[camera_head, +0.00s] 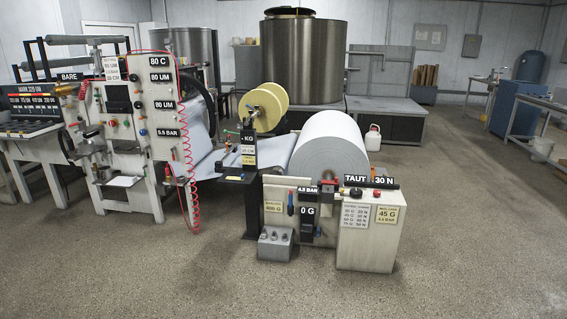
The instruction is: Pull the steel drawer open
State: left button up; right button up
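Neither of my grippers shows in the head view. I cannot clearly make out a steel drawer. A blue cabinet (515,108) stands at the far right, beside a workbench (549,101) whose pale top runs off the right edge. A small light box-like part (543,146) shows under the bench top; I cannot tell whether it is a drawer. The coating machine stands at the left, its white panel (130,150) carrying knobs and labels. The winder's pale cabinet (368,240) stands at centre right, with no drawer that I can tell.
A large white paper roll (328,146) sits behind the winder cabinet. A grey pedal box (276,245) lies on the floor. A steel tank (302,60) and a white jug (373,138) stand behind. The concrete floor (480,230) at right is clear.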

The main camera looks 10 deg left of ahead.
aim_at(122, 146)
jog(key=i+j+u, duration=0.15)
jog(key=i+u, duration=0.2)
jog(key=i, duration=0.25)
jog(key=i+u, duration=0.35)
jog(key=i, duration=0.2)
jog(key=i+l+u, duration=0.3)
jog(key=i, duration=0.3)
jog(key=i+l+u, duration=0.2)
jog(key=i+u, duration=0.15)
jog(key=i, duration=0.2)
